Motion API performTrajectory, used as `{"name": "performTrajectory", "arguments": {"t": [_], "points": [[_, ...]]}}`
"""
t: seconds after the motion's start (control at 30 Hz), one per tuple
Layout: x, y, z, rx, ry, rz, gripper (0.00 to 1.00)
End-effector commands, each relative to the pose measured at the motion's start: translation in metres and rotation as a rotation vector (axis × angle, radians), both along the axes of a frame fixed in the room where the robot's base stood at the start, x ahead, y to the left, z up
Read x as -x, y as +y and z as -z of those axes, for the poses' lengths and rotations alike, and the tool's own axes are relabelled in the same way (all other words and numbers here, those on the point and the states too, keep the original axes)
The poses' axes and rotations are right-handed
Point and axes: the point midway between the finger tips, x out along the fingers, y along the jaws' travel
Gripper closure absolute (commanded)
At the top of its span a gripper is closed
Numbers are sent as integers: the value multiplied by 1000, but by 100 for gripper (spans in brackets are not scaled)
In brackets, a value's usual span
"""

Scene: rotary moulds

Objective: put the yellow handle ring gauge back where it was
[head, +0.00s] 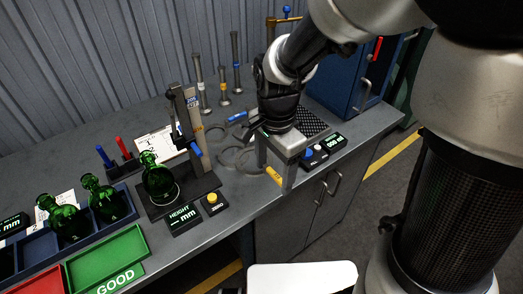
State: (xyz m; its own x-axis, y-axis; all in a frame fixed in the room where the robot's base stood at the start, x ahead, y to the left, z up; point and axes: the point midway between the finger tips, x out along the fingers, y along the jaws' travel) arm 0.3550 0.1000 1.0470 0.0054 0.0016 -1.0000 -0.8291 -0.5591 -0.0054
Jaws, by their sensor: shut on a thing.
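My gripper (276,176) points down over the front part of the grey bench, shut on the yellow handle (273,173) of a ring gauge. The handle shows between the two fingers, close to the bench's front edge. A grey ring (231,167) extends left from it, low over or on the bench; I cannot tell whether it touches. Ring outlines overlap there, so I cannot tell how many rings there are. A ring gauge with a blue handle (238,117) lies farther back.
A height stand (185,120) holding a green bottle (158,182) is to the left. Several plug gauges (236,65) stand behind. A scale with a display (333,141) is right of my gripper. A blue cabinet (345,75) closes the back right.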

Motion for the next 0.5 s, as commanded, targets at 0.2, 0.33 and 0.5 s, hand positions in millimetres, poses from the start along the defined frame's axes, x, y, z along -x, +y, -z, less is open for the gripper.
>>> {"name": "performTrajectory", "arguments": {"t": [0.2, 0.33, 0.5], "points": [[1, -1, 40, 1, 5, 1, 60], [0, -1, 51, 1, 3, 0, 60], [0, -1, 76, 1, 4, 0, 60]]}}
